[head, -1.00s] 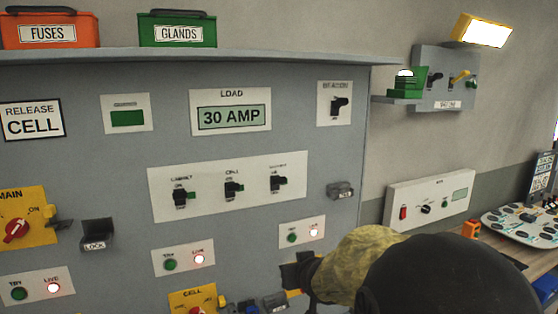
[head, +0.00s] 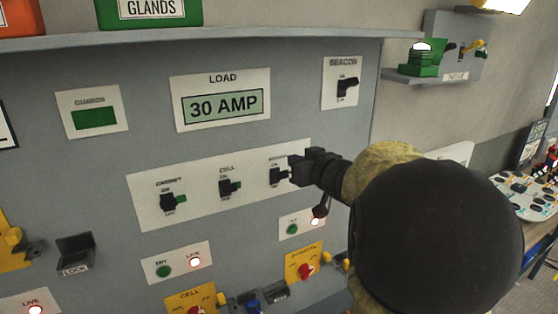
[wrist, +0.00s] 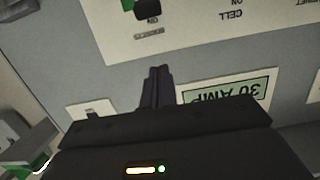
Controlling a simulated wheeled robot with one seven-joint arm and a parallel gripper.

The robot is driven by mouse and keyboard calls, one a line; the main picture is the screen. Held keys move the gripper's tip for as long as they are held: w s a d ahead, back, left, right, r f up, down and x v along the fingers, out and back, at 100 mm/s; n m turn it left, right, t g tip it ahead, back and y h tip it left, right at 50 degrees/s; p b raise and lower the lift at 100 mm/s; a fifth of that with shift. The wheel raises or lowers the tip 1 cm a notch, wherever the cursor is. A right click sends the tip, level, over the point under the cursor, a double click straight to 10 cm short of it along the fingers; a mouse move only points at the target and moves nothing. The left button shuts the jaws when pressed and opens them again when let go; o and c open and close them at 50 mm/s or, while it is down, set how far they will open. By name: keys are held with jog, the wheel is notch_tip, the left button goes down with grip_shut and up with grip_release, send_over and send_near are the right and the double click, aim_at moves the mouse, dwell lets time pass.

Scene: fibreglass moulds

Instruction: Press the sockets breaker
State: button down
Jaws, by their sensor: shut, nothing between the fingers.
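A white breaker plate (head: 205,200) on the grey panel carries three black switches in a row. The left is labelled CABINET (head: 169,202) and the middle CELL (head: 226,188). The right switch (head: 275,177), by position the sockets breaker, has its label partly covered by my gripper. My gripper (head: 296,168) is shut and empty, its tips just right of that switch; I cannot tell whether they touch. In the wrist view, upside down, the right switch (wrist: 147,9) shows at the top edge with green beside it, and my shut fingers (wrist: 158,70) appear apart from it.
Above are a LOAD display (head: 222,102) reading 30 AMP and a BEACON switch (head: 346,88). Below are small plates with lit LIVE lamps (head: 195,262) and yellow isolators with red knobs (head: 305,271). A shelf (head: 200,38) runs along the top.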

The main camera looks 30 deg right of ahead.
aim_at(274, 150)
jog(key=w+p, duration=0.1)
jog(key=w, duration=0.2)
jog(key=w+f, duration=0.1)
jog(key=w, duration=0.2)
jog(key=w+p, duration=0.1)
jog(key=w, duration=0.2)
jog(key=shift+f+p, duration=0.35)
jog(key=shift+s+f+p, duration=0.2)
jog(key=shift+s+f, duration=0.15)
jog(key=shift+f, duration=0.3)
jog(key=shift+s+f+p, duration=0.15)
jog(key=shift+s+f, duration=0.15)
jog(key=shift+f, duration=0.3)
jog(key=shift+s+f, duration=0.25)
jog(key=shift+f, duration=0.35)
jog(key=shift+s+d+f+b, duration=0.1)
jog(key=shift+b, duration=0.2)
